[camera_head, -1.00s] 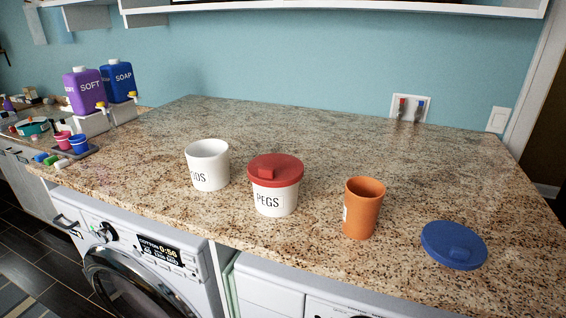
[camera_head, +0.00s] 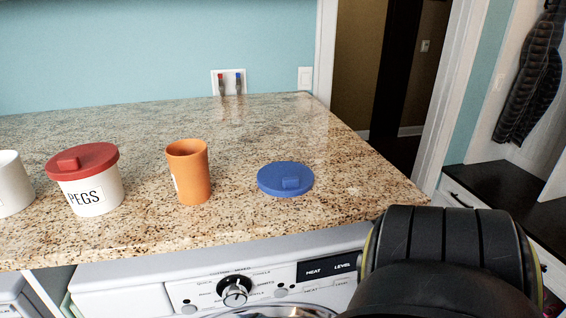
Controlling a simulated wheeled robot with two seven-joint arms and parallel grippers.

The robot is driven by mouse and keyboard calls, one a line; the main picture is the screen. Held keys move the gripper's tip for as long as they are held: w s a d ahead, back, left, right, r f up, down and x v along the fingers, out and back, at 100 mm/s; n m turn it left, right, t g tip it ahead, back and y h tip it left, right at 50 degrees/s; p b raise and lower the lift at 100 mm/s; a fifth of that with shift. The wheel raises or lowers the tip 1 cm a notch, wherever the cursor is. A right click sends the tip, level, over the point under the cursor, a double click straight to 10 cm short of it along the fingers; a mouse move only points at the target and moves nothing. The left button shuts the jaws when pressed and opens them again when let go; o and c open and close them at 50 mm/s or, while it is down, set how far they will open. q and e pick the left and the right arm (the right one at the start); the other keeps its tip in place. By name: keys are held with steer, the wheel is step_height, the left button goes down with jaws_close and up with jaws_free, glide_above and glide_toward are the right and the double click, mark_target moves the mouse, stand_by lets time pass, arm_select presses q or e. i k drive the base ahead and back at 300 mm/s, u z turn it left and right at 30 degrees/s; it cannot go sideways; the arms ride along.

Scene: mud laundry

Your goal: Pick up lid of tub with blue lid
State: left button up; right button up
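The blue lid (camera_head: 285,180) lies flat on the granite counter, its raised grip facing up. It is apart from any tub. An open white tub (camera_head: 12,186) stands at the left edge of the view, partly cut off. My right arm shows as a dark, rounded link at the lower right, in front of the counter. Neither gripper's fingers are in view.
An orange cup (camera_head: 189,172) stands just left of the lid. Left of it is the white PEGS tub (camera_head: 90,196) with a red lid (camera_head: 82,162). The counter (camera_head: 330,150) is clear behind and right of the blue lid. A washer (camera_head: 150,285) stands below.

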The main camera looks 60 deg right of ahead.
mark_target(279, 179)
steer(key=k, duration=0.95)
steer(key=z, duration=1.05)
steer(key=i, duration=0.5)
steer(key=z, duration=0.05)
